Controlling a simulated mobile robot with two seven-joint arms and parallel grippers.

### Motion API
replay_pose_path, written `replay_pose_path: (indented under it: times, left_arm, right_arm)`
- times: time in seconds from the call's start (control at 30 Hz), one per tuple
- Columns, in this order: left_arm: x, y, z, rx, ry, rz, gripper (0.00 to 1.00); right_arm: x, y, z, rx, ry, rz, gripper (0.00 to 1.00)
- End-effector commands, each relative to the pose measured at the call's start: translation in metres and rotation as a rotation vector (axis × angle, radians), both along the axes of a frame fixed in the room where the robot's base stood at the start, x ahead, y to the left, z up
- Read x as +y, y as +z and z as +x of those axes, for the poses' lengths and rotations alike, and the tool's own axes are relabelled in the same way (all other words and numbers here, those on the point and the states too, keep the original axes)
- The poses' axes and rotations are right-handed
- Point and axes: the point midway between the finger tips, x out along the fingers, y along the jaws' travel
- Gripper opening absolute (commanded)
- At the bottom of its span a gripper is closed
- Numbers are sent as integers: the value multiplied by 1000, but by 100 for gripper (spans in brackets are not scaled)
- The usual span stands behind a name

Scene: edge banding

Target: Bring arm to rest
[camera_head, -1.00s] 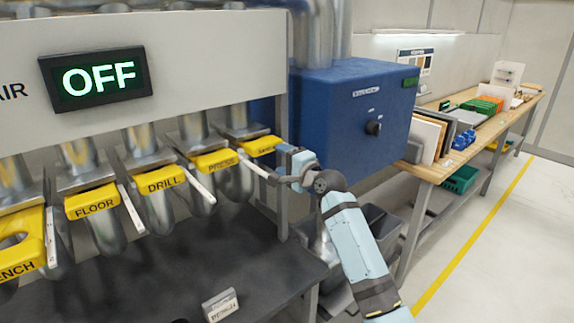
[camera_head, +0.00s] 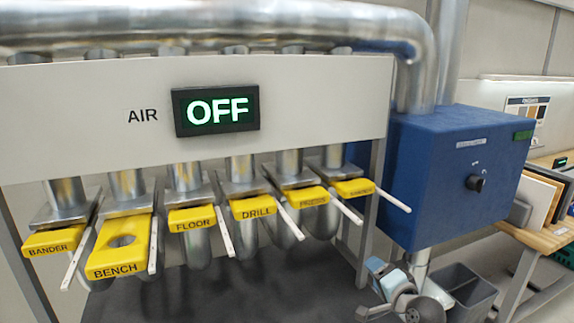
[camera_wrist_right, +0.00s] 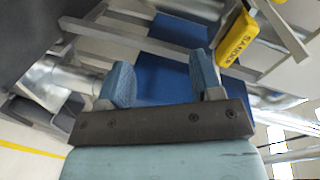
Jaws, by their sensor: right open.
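My right gripper (camera_head: 378,287) is low at the bottom right of the head view, below the blue box and apart from the row of gates. In the right wrist view its two blue fingers (camera_wrist_right: 163,80) stand apart with nothing between them. A yellow gate tab (camera_wrist_right: 238,40) and its pale lever show beyond the fingers at the upper right of that view. Most of my right arm is outside the head view. My left gripper is in neither view.
Yellow gates including BENCH (camera_head: 118,262) and DRILL (camera_head: 253,208) hang in a row with white levers sticking out. A sign (camera_head: 216,110) reads OFF. The blue box (camera_head: 450,180) with a black knob (camera_head: 475,183) is right.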

Motion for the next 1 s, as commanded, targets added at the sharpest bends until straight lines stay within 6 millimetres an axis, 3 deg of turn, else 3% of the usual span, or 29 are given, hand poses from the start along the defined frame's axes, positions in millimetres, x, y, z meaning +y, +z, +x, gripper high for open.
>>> replay_pose_path:
  times: [0.03,0.1,0.3,0.5,0.6,0.77,1.0]
  left_arm:
    - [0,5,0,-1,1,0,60]
    - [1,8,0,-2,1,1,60]
    - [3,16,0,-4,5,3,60]
    - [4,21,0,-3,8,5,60]
    - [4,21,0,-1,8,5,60]
    - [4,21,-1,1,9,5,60]
    - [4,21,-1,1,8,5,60]
  right_arm:
    - [3,-34,-28,22,11,-100,60]
    - [6,-71,-64,35,31,-242,60]
    - [20,-156,-180,64,147,-632,60]
    - [33,-201,-292,64,304,-956,60]
    - [39,-210,-330,54,366,-1057,60]
    - [42,-216,-359,43,418,-1138,60]
    - [43,-217,-361,41,423,-1147,60]
